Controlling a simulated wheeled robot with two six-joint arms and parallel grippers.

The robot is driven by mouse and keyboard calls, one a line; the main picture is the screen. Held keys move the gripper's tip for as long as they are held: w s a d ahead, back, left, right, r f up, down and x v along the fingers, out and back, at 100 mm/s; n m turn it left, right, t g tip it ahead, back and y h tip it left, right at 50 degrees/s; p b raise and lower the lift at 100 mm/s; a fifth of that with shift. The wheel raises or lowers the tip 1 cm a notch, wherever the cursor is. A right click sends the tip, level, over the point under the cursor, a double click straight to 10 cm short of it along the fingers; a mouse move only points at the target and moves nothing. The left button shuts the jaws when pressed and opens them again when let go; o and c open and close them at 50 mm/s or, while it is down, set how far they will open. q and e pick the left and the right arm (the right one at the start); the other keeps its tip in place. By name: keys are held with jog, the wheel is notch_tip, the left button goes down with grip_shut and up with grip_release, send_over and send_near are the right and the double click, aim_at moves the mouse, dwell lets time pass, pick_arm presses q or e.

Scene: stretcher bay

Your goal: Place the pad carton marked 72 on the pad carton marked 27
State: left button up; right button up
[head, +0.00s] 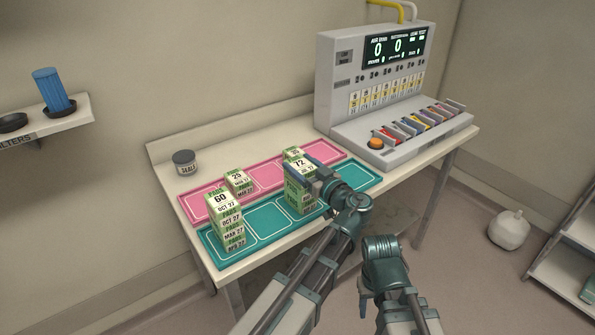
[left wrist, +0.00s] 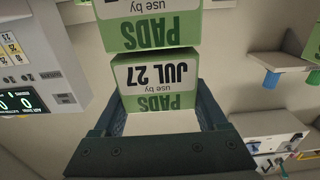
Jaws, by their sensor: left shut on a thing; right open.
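The pad carton marked 72 (head: 301,163) is at the top of a stack on the teal mat, its number facing up. My left gripper (head: 318,180) is shut on it. In the left wrist view, which is upside down, the held carton (left wrist: 156,76) reads JUL 27 between the fingers. Another carton (left wrist: 150,25) is directly below it; I cannot tell whether they touch. In the head view this lower carton (head: 299,200) shows only its sides. A top number 27 is not visible anywhere. My right gripper (head: 376,288) is open and empty, low in front of the table.
A stack topped by carton 60 (head: 220,200) stands at the left of the teal mat (head: 268,222). Carton 25 (head: 237,178) and another carton (head: 293,152) are on the pink mat (head: 264,176). A dark jar (head: 184,162) and a grey console (head: 345,85) flank them.

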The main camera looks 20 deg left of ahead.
pick_arm(q)
jog(key=shift+f, duration=0.2)
jog(key=shift+r, duration=0.1)
jog(key=shift+f, duration=0.25)
jog(key=o, duration=1.5)
jog(key=shift+r, duration=0.1)
jog(key=shift+r, duration=0.15)
jog(key=shift+s, duration=0.1)
